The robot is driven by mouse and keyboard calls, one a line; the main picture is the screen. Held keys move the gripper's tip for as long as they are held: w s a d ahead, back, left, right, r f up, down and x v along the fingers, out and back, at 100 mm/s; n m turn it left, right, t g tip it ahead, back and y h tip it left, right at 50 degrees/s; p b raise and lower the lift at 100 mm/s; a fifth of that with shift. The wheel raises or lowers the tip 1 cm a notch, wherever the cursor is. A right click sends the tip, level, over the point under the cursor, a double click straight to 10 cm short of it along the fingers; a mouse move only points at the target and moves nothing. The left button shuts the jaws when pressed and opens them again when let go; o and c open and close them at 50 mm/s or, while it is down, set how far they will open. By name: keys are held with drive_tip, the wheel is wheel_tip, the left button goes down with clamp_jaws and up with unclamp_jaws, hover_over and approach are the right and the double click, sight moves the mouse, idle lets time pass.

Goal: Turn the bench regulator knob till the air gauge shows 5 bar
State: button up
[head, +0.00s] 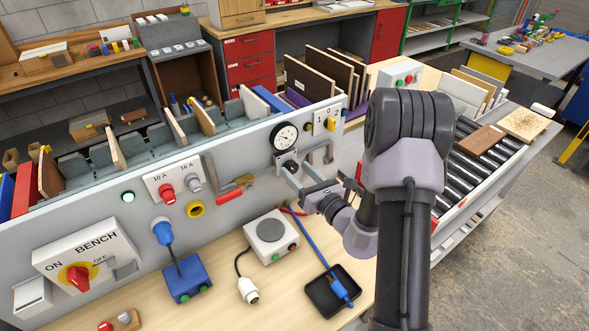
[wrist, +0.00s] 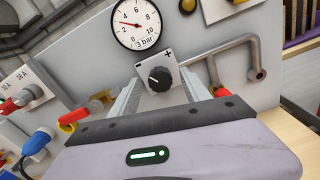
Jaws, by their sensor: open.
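The round air gauge (head: 285,136) is on the grey bench panel. In the wrist view, the gauge (wrist: 138,24) has a red needle pointing left, near the 2 to 4 part of its scale, and its face reads "3 bar". Just below it is the black regulator knob (wrist: 159,79) on a light plate with minus and plus marks; its white pointer line points left. My gripper (wrist: 161,80) is open, one finger on each side of the knob, with a visible gap to it. In the head view my gripper (head: 294,174) reaches the panel under the gauge.
A bent grey pipe (wrist: 226,57) runs right of the knob, and a red-handled valve (head: 232,192) is at its left. Upright boards (head: 310,80) stand behind the panel.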

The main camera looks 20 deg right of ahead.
drive_tip(key=shift+w+a, duration=0.2)
drive_tip(key=shift+w, duration=0.65)
clamp_jaws()
